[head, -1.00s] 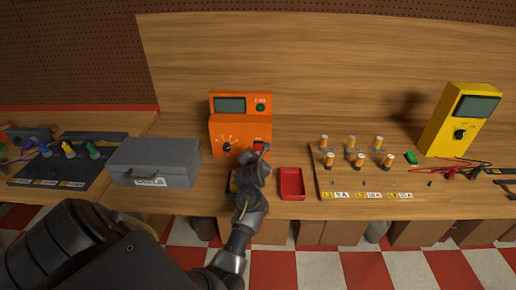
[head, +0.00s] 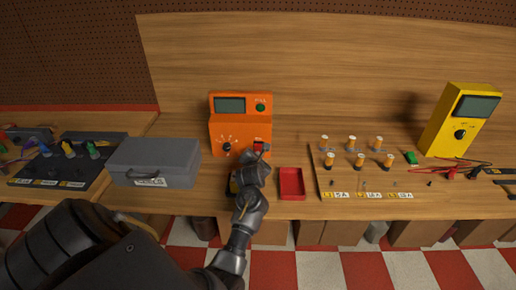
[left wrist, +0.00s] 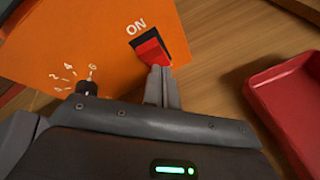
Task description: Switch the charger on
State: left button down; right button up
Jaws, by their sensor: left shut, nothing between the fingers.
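The orange charger (head: 239,124) stands at the back of the bench, with a grey screen, a round green part and a black knob. Its red switch (left wrist: 151,50) sits in a black surround under the word ON in the left wrist view. The switch also shows partly behind my gripper in the head view (head: 259,145). My left gripper (left wrist: 161,72) is shut and empty, its fingertips at the lower edge of the switch. I cannot tell whether they touch it. The black knob (left wrist: 86,88) is left of the fingers. My right gripper is in neither view.
A red tray (head: 291,196) lies just right of my left gripper. A grey case (head: 153,162) stands to the left. A board with orange-topped posts (head: 350,182) and a yellow meter (head: 461,120) are to the right.

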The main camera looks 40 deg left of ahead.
pick_arm(q)
jog(key=shift+w, duration=0.1)
dwell(0.6)
jog(key=shift+w+a+r, duration=0.15)
jog(key=shift+w+a, duration=0.1)
jog(key=shift+w+a+r, duration=0.2)
jog(key=shift+w+a, duration=0.05)
jog(key=shift+w, duration=0.05)
dwell(0.8)
dwell(0.4)
jog(key=shift+s+d+f, duration=0.35)
jog(key=shift+s+d, duration=0.2)
jog(key=shift+s, duration=0.1)
jog(key=shift+f, duration=0.1)
jog(key=shift+s+d+f+b, duration=0.2)
jog(key=shift+s+d+f, duration=0.3)
jog(key=shift+s+d, duration=0.3)
jog(key=shift+s+d+f+b, duration=0.15)
jog(key=shift+s+d+f, duration=0.4)
jog(key=shift+s, duration=0.45)
jog(key=shift+d, duration=0.1)
